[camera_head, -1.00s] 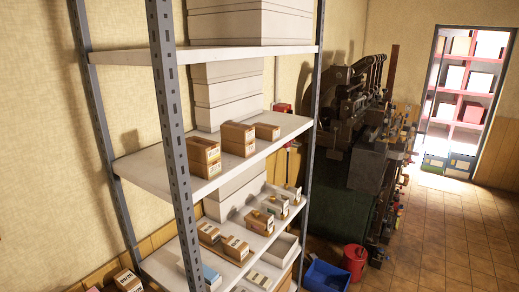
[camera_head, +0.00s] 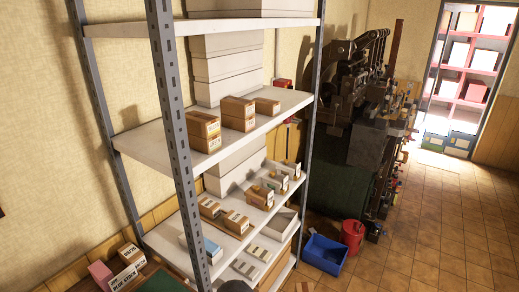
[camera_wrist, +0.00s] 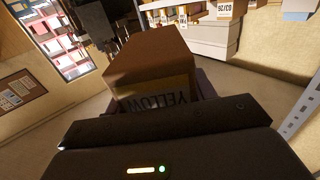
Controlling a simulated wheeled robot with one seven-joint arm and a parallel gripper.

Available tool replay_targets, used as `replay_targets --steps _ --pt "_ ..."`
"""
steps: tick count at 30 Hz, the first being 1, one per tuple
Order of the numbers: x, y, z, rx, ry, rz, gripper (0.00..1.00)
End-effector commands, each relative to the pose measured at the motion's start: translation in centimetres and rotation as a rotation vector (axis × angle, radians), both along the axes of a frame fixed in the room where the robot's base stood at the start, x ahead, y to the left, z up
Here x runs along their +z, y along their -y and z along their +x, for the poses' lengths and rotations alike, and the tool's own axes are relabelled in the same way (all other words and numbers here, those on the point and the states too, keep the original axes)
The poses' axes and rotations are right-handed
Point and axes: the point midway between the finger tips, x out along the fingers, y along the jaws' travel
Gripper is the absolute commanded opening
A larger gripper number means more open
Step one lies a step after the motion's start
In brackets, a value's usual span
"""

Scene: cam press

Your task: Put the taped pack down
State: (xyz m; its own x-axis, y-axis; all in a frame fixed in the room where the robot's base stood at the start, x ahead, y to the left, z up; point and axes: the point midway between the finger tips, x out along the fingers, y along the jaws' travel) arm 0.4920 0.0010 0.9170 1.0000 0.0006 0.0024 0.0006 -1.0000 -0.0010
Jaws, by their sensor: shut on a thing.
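The pack (camera_wrist: 150,65) is a brown box with a label reading YELLOW on its near side, seen in the wrist view. My gripper (camera_wrist: 165,118) is shut on it, and its dark body fills the bottom of that view. The pack is held in the air, with floor and wall behind it. The fingertips are mostly hidden by the gripper body and the pack. In the head view I cannot clearly make out the gripper or the pack; only small dark shapes show at the bottom edge.
A metal shelf rack (camera_head: 175,155) carries small brown boxes (camera_head: 238,112) and pale cartons (camera_head: 228,60). Bare shelf shows left of the boxes. A green surface (camera_head: 165,282) with labelled boxes (camera_head: 125,278) is at lower left. A blue bin (camera_head: 324,254), red bucket (camera_head: 352,236) and dark machine (camera_head: 365,120) stand right.

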Motion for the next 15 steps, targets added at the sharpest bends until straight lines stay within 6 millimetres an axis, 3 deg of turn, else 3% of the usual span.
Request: replay_targets --steps 5,15 --pt "0.9 0.0 0.7 -0.002 0.005 0.001 0.25" --pt "5.3 0.0 4.2 -0.002 0.005 0.001 0.25"
